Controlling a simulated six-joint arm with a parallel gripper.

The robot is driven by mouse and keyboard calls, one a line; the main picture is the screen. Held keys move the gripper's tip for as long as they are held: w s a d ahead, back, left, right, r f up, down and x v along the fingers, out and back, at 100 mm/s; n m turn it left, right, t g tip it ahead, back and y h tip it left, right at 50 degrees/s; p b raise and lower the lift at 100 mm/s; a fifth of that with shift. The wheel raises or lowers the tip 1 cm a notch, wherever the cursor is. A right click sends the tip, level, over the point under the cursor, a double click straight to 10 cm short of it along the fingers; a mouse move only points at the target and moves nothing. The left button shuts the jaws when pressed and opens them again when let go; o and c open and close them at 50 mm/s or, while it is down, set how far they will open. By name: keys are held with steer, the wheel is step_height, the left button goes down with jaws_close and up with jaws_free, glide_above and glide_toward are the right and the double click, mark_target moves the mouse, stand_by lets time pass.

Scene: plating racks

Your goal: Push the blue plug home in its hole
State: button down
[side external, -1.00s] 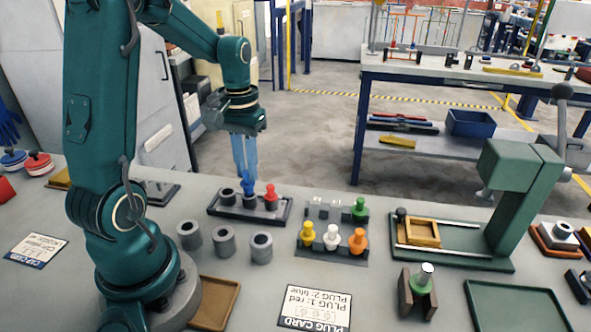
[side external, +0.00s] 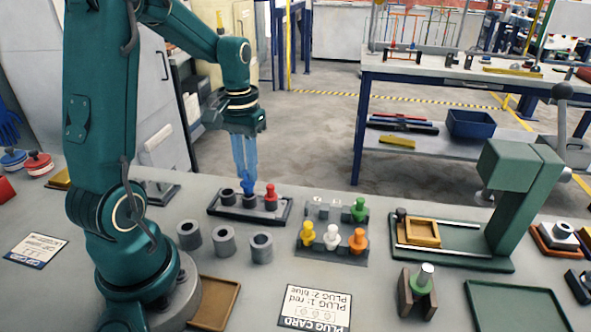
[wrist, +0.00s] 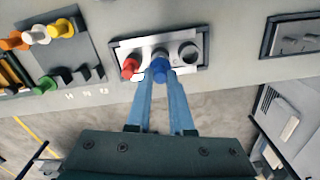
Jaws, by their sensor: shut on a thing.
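The blue plug (side external: 248,187) is upright at the middle socket of a small dark-edged rack (side external: 222,213). My gripper (side external: 246,181) has its pale blue fingers shut on the plug from above. In the wrist view the blue plug (wrist: 159,70) sits between the fingertips (wrist: 160,78), over the middle socket. How deep it sits is hard to tell because the fingers hide part of it. The red plug (side external: 271,192) stands in the neighbouring socket, and the socket on the other side (side external: 228,196) is empty.
Several grey collars (side external: 224,241) stand in front of the rack. A stand with green, yellow, white and orange plugs (side external: 332,237) is to the right. A plug card (side external: 315,307) lies in front. A green press (side external: 515,190) stands farther right.

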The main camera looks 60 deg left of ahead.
steer(key=shift+f, duration=1.2)
steer(key=c, duration=0.7)
jaws_free()
steer(key=shift+r, duration=2.55)
